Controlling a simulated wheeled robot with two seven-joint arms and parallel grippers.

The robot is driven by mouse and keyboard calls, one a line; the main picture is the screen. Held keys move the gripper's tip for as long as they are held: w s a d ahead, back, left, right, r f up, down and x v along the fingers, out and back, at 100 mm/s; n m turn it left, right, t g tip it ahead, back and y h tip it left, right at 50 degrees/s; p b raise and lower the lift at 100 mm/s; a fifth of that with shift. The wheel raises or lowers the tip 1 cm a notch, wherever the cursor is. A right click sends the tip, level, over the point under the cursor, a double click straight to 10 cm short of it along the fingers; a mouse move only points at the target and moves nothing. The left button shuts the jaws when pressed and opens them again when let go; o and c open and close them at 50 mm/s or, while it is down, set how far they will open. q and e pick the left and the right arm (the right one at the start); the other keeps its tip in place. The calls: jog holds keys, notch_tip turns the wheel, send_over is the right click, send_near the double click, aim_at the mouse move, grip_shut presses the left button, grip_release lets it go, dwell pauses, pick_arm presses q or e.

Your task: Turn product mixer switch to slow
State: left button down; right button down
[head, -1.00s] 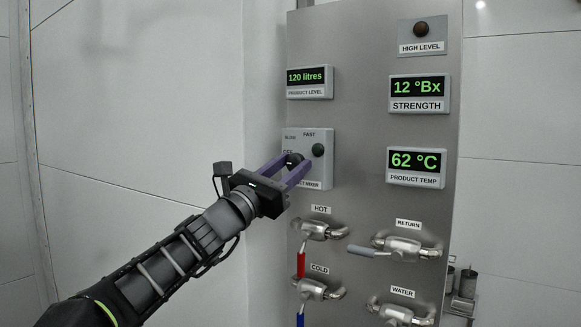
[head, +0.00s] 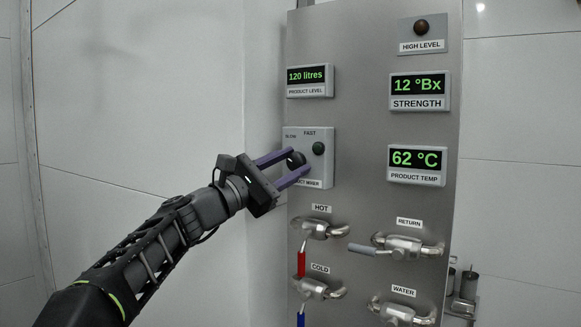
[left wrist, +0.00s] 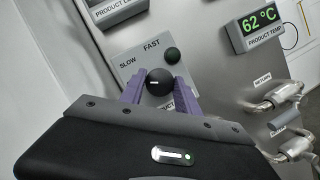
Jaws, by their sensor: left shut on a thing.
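The product mixer panel (head: 318,172) is a grey plate on the steel board, with SLOW and FAST labels and a dark green lamp (head: 318,148) at its right. Its black round switch knob (head: 296,159) sits between the purple fingers of my left gripper (head: 303,164). In the left wrist view the knob (left wrist: 159,82) shows between both fingers (left wrist: 156,88), which are shut on it. A pale mark on the knob points left, roughly below the SLOW label. The OFF label is hidden. My right gripper is not in view.
Above is the product level display (head: 309,81). To the right are the strength display (head: 419,92) and product temp display (head: 416,164). Below stand the hot valve (head: 318,230) with its red handle, the cold valve (head: 317,288) and the return valve (head: 402,247).

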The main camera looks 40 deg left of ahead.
pick_arm(q)
jog(key=shift+m+g+h, duration=0.6)
jog(key=shift+m, duration=1.4)
jog(key=c, duration=0.9)
grip_release()
jog(key=shift+s+a+f, duration=0.2)
jog(key=shift+s, duration=0.35)
jog(key=b+v, duration=0.2)
jog(key=v, duration=0.4)
jog(key=shift+s, duration=0.25)
